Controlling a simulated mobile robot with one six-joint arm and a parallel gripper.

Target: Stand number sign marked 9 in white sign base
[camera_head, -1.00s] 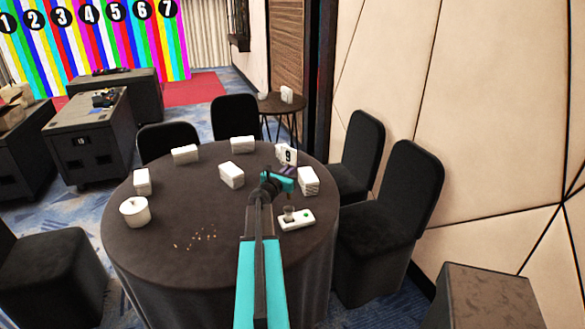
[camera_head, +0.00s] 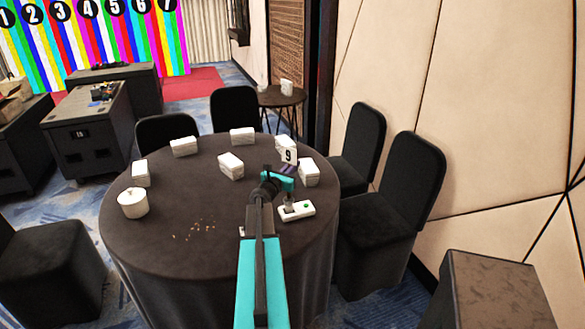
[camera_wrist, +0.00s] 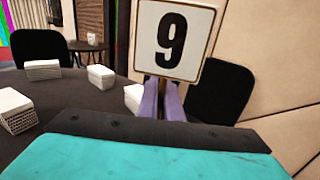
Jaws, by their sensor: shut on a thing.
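The number sign marked 9 (camera_head: 289,156) is a white square plate with a black 9. It is upright in my gripper (camera_head: 287,169), above the right part of the round table. In the wrist view the sign (camera_wrist: 172,42) stands face-on, and the purple fingers of my gripper (camera_wrist: 162,98) are shut on its thin stem. A low white base (camera_head: 298,210) lies on the table, nearer than the sign, with a dark grey upright piece and a green dot. It looks like the sign base. The wrist view does not show it. The stem's lower end is hidden.
The round dark table (camera_head: 185,255) carries several white stacks, one (camera_head: 309,172) close to the right of my gripper, and a white lidded pot (camera_head: 133,203). Small crumbs lie at the front. Black chairs (camera_head: 412,180) ring the table. The table's front middle is mostly clear.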

